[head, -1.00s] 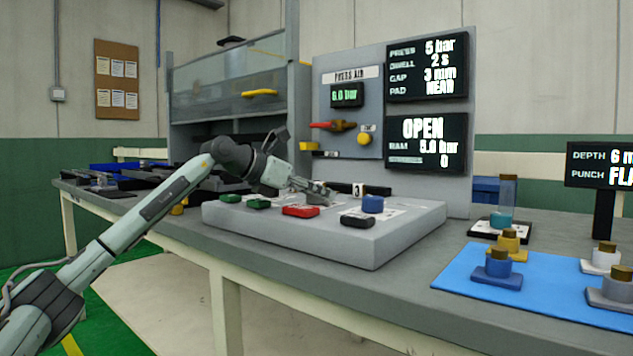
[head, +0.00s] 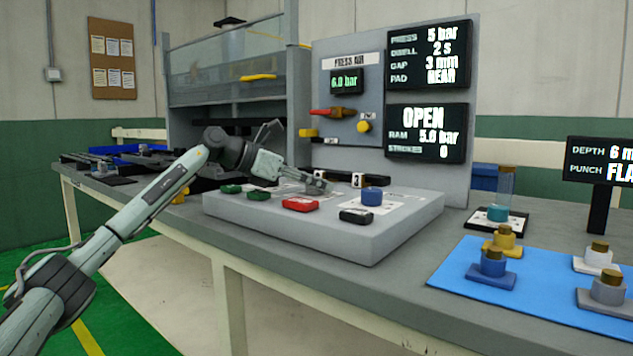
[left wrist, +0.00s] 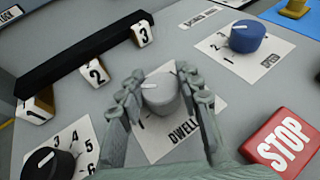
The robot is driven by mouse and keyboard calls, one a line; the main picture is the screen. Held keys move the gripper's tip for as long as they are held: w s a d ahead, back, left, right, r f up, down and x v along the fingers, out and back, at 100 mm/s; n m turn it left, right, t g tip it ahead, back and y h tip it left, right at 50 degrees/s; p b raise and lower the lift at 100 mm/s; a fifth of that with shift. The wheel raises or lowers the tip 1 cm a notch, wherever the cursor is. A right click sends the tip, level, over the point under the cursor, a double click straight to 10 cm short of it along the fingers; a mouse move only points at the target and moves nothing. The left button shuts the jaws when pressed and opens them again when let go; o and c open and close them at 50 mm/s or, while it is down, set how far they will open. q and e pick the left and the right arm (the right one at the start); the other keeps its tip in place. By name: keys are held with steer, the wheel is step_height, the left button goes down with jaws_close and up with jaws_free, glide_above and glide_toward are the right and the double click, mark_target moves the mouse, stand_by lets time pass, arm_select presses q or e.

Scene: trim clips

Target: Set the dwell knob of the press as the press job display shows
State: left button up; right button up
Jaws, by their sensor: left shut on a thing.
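The press job display (head: 428,55) on the grey back panel reads PRESS 5 bar, DWELL 2 s, GAP 3 mm, PAD REAR. In the left wrist view, the grey dwell knob (left wrist: 161,94) stands on a white label marked DWELL. In the head view, my left gripper (head: 322,184) is low over the console (head: 300,233), and the knob cannot be made out. My right gripper is not in view.
A red STOP button (left wrist: 286,143), a blue knob (left wrist: 247,36) and a black knob (left wrist: 56,163) surround the dwell knob. Numbered switches (left wrist: 97,72) stand by a black bar behind it. A blue mat (head: 458,262) with fixtures lies to the right.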

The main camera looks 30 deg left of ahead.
arm_select(q)
steer(key=o, duration=1.2)
steer(key=v, duration=1.2)
steer(key=shift+f, duration=0.1)
